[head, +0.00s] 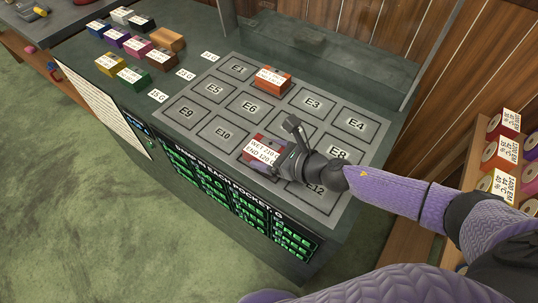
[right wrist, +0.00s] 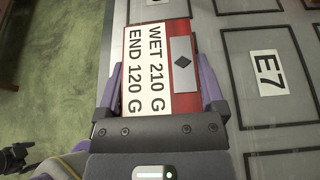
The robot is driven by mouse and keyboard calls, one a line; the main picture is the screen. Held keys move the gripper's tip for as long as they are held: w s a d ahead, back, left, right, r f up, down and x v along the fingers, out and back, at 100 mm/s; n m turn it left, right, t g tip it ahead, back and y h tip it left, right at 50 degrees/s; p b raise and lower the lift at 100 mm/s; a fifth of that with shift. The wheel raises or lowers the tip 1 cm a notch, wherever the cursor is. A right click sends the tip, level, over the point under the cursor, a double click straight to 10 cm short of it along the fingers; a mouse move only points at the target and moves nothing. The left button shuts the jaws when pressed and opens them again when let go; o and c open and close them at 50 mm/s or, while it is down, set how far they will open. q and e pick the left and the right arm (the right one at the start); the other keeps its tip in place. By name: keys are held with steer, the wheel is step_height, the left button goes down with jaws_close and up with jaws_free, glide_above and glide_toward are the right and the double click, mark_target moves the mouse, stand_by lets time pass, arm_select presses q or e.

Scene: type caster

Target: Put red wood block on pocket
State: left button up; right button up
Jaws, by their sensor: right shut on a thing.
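A red block (head: 258,148) with a white label reading WET 210 G, END 120 G is held in my right gripper (head: 280,157). A dark jaw-like part, seemingly my left gripper (right wrist: 15,158), shows at lower left.
An orange-red labelled block (head: 270,81) covers a pocket between E1 and E3. Several coloured blocks (head: 135,45) stand at the back left of the counter. A clear panel (head: 320,45) stands behind the grid. A rack of labelled rolls (head: 505,150) is at right.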

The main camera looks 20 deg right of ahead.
steer(key=shift+f, duration=0.2)
steer(key=o, duration=1)
steer(key=shift+o, duration=0.2)
steer(key=shift+s+d+r, duration=0.15)
steer(key=shift+s+r, duration=0.05)
steer(key=shift+r, duration=0.2)
steer(key=b+v, duration=0.1)
steer(key=v, duration=0.9)
steer(key=shift+s+d, duration=0.2)
steer(key=shift+s, duration=0.1)
steer(key=shift+s+d+r, duration=0.25)
steer(key=shift+r, duration=0.1)
